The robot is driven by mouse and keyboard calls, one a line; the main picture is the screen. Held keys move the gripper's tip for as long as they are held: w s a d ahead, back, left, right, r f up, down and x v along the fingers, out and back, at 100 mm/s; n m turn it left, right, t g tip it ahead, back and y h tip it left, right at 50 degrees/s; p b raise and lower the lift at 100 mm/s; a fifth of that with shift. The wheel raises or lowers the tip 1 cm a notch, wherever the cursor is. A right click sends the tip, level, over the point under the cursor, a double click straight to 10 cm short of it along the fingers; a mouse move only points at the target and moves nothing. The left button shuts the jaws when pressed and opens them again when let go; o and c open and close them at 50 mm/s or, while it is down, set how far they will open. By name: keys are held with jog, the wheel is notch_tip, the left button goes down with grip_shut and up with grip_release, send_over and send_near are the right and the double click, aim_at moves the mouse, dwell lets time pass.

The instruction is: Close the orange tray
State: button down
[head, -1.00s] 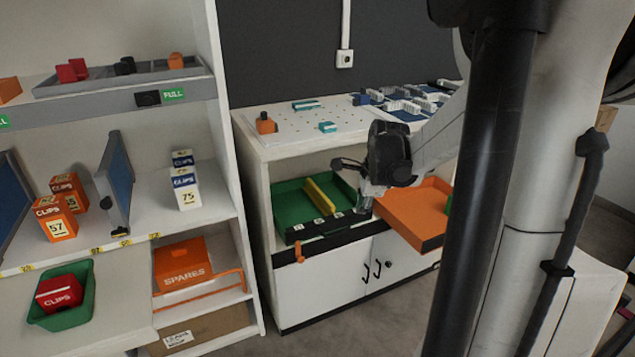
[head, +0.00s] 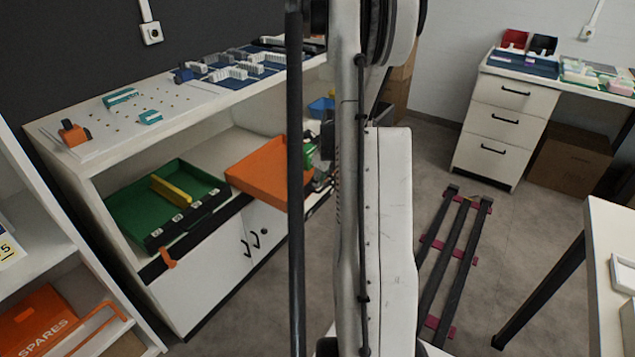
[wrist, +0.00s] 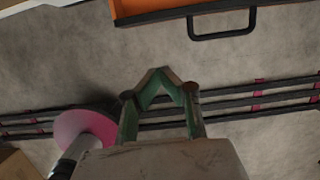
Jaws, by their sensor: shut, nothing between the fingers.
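The orange tray (head: 262,172) sits in the open bay of the white cabinet, to the right of the green tray (head: 168,204), and sticks out past the cabinet front. Its right end is hidden behind my arm in the head view. A part of its orange front, with a black edge, shows at the top of the wrist view (wrist: 150,6). My gripper (wrist: 162,76) is shut and empty, its green fingers meeting over the floor, apart from the tray in the picture. In the head view my arm mostly hides it.
A black handle (wrist: 222,28) hangs at the top of the wrist view. Black rails with pink crosspieces (head: 455,252) lie on the floor. A white drawer unit (head: 497,130) stands at the back right, and a white table (head: 610,240) at the right. Open floor lies between.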

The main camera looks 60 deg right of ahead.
aim_at(304, 192)
jog(key=shift+w+d+f+b, duration=0.1)
jog(key=shift+w+f+b, duration=0.45)
jog(key=shift+w+f, duration=0.55)
jog(key=shift+w+f+b, duration=0.5)
jog(key=shift+w+f, duration=0.35)
jog(key=shift+f, duration=0.5)
jog(key=shift+w+d+f+b, duration=0.1)
jog(key=shift+w+f+b, duration=0.45)
jog(key=shift+w+f, duration=0.55)
jog(key=shift+f, duration=0.1)
